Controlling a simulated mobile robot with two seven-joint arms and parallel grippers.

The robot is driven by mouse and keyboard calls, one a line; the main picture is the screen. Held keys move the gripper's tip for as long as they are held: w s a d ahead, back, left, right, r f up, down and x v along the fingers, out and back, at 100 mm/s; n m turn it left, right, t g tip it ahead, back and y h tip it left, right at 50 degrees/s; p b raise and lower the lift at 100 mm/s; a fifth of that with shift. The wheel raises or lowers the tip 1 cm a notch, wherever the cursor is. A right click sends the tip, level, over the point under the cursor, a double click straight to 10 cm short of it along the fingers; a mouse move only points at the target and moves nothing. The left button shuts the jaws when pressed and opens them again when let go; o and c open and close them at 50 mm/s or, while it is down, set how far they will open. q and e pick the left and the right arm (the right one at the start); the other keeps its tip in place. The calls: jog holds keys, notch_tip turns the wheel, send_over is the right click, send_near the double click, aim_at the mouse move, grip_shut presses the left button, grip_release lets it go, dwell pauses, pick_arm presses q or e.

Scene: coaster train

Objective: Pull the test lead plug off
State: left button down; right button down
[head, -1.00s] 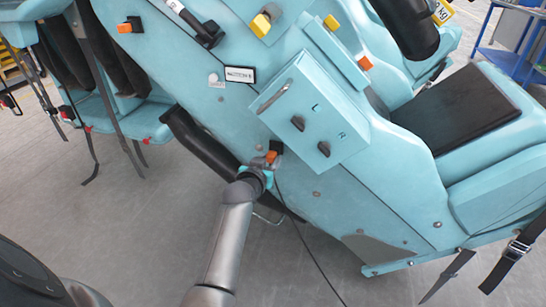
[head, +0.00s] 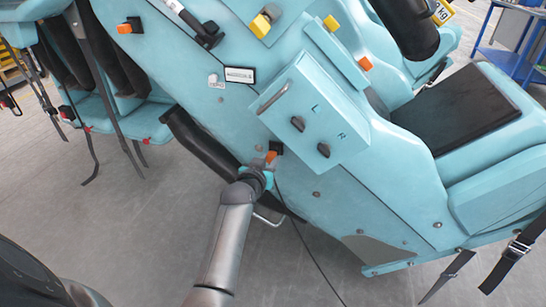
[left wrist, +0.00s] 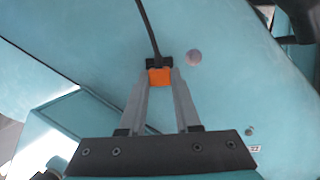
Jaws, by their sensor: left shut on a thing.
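The test lead plug is a small orange block (head: 270,157) low on the turquoise side panel. It also shows in the left wrist view (left wrist: 159,77), between my fingertips. A black socket (head: 277,147) sits right beside the plug on the panel. I cannot tell whether the plug is fully seated in it or slightly out. A thin black lead (head: 309,252) hangs from there toward the floor; in the left wrist view it (left wrist: 149,32) runs upward from the plug. My left gripper (head: 266,165) is shut on the plug. My right gripper is out of view.
A black seat pad (head: 458,110) is at right. Straps (head: 511,256) hang at both sides. Grey floor (head: 130,220) is open below.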

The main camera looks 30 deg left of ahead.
pick_arm(q)
jog(key=shift+s, duration=0.1)
jog(key=shift+s+d+p, duration=0.15)
jog(key=shift+s+p, duration=0.3)
jog(key=shift+s, duration=0.1)
jog(key=shift+s+d+p, duration=0.15)
jog(key=shift+s+p, duration=0.3)
jog(key=shift+s, duration=0.05)
jog(key=shift+s+d+p, duration=0.15)
jog(key=shift+s+p, duration=0.3)
jog(key=shift+s, duration=0.2)
jog(key=shift+s+d+p, duration=0.15)
jog(key=shift+s+p, duration=0.3)
jog(key=shift+s, duration=0.15)
